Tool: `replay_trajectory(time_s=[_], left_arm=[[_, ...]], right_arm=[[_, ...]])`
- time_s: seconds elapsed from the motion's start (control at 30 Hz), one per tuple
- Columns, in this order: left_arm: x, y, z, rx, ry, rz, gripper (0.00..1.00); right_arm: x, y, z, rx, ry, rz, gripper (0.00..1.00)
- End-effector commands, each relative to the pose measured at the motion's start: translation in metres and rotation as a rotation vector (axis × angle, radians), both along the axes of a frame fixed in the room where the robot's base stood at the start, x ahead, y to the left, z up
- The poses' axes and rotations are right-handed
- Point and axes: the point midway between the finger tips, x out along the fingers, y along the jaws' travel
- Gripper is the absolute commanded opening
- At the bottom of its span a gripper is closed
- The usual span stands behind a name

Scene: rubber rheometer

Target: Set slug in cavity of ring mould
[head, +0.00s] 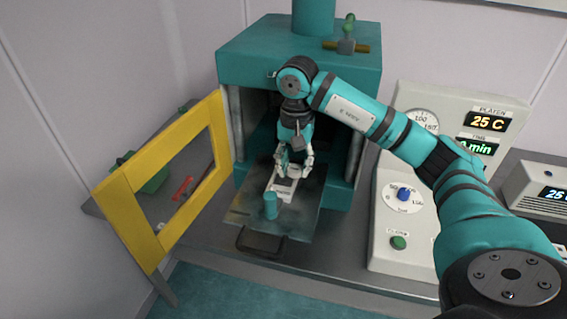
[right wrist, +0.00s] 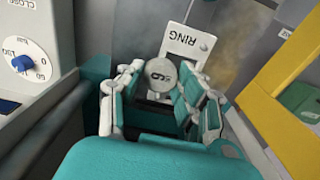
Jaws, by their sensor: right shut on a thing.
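My right gripper (head: 294,168) points down over the pulled-out tray, in front of the press opening. In the right wrist view its fingers (right wrist: 160,88) are shut on the slug (right wrist: 161,73), a grey round piece with a dark mark on its top. The ring mould's white plate (right wrist: 187,44), lettered RING, lies just beyond the slug; it also shows below the gripper in the head view (head: 283,189). The cavity is hidden by the slug and fingers, so I cannot tell whether the slug is in it or above it. My left gripper is not in view.
The yellow door frame (head: 130,215) stands open at left. The teal press (head: 340,75) rises behind; a control panel (head: 385,240) stands at right.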

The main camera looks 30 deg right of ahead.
Motion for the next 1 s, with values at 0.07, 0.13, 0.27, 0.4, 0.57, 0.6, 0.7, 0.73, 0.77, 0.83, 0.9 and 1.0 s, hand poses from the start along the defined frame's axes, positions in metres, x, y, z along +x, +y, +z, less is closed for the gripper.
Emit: replay_trajectory(time_s=[0.07, 0.13, 0.27, 0.4, 0.57, 0.6, 0.7, 0.73, 0.77, 0.83, 0.9, 1.0], left_arm=[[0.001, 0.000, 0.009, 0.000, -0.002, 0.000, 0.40], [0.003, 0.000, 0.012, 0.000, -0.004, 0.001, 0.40], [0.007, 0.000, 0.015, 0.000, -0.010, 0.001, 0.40], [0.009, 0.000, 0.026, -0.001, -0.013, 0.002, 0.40], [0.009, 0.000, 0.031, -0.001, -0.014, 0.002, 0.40], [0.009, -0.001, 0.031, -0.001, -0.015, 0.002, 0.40], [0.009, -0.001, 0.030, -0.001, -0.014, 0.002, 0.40], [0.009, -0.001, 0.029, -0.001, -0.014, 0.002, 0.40], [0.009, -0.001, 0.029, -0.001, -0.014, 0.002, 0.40], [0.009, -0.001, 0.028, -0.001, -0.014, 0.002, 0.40], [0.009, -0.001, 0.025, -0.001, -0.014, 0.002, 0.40], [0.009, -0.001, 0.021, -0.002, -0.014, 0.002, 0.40]], right_arm=[[0.014, 0.007, 0.002, 0.002, 0.001, 0.000, 0.16], [0.022, 0.011, 0.000, 0.001, 0.000, 0.000, 0.16], [0.027, 0.013, -0.004, 0.000, 0.001, 0.001, 0.16], [0.026, 0.013, -0.022, -0.001, 0.006, 0.000, 0.16], [0.026, 0.012, -0.038, -0.001, 0.002, 0.001, 0.16], [0.027, 0.012, -0.039, -0.001, 0.002, 0.001, 0.16], [0.026, 0.012, -0.041, -0.002, 0.002, 0.001, 0.16], [0.026, 0.013, -0.041, -0.002, 0.004, 0.002, 0.16], [0.026, 0.013, -0.041, -0.002, 0.004, 0.002, 0.16], [0.026, 0.013, -0.043, -0.002, 0.006, 0.002, 0.16], [0.025, 0.013, -0.047, -0.002, 0.007, 0.002, 0.16], [0.025, 0.013, -0.051, -0.002, 0.009, 0.003, 0.16]])
